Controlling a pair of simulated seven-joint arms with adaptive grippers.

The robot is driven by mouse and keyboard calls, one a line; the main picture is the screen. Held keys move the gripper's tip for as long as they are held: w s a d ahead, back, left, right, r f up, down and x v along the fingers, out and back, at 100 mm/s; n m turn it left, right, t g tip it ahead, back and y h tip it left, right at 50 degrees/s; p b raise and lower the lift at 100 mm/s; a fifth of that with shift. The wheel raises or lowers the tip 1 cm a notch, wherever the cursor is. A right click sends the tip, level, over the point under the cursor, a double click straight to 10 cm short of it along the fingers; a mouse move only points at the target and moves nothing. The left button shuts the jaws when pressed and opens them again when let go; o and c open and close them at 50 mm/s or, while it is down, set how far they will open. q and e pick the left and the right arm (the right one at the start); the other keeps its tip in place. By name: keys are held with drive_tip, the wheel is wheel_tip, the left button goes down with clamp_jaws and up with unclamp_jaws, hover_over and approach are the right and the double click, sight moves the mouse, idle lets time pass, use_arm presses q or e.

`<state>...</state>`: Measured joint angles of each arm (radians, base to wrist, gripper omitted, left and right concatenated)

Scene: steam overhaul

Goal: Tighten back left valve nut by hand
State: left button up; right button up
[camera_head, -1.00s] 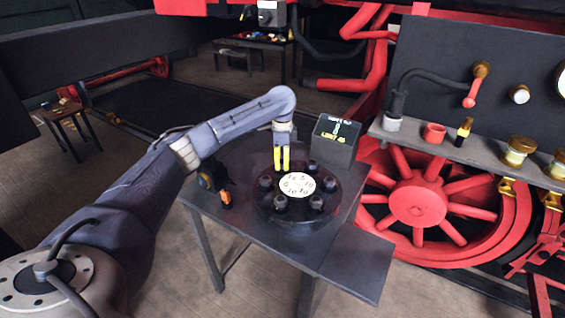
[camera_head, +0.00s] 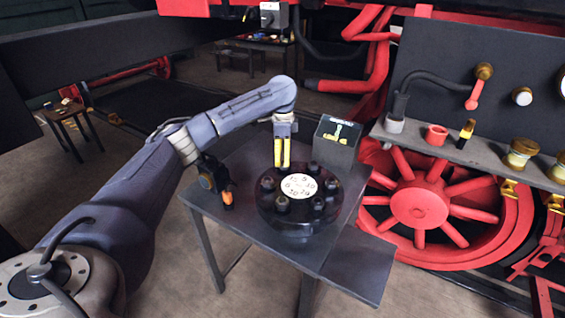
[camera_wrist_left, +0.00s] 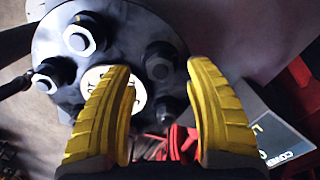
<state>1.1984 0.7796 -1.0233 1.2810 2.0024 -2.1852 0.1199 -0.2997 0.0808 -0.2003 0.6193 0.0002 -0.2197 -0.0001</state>
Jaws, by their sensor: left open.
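The round dark valve flange (camera_head: 299,221) sits on the table, with a white numbered disc (camera_head: 299,187) at its centre and several dark nuts around it. The left nut (camera_head: 267,184) and front left nut (camera_head: 281,204) are visible; the back left spot is mostly hidden behind my fingers. My left gripper (camera_head: 281,166) points down over the flange's back left edge, its yellow fingers apart. In the left wrist view, the open gripper (camera_wrist_left: 160,72) has a nut (camera_wrist_left: 160,60) showing in the gap between its fingers; I see no grip on it. My right gripper is not in view.
A dark box with a lit display (camera_head: 339,137) stands behind the flange. A dark and orange tool (camera_head: 216,180) is at the table's left edge. A red wheel (camera_head: 417,203) and a grey shelf (camera_head: 440,148) are to the right. The table's (camera_head: 250,240) front is clear.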

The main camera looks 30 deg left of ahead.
use_arm(q)
wheel_tip(320, 180, up, 8)
drive_tip(key=shift+r, duration=0.2)
idle(0.6)
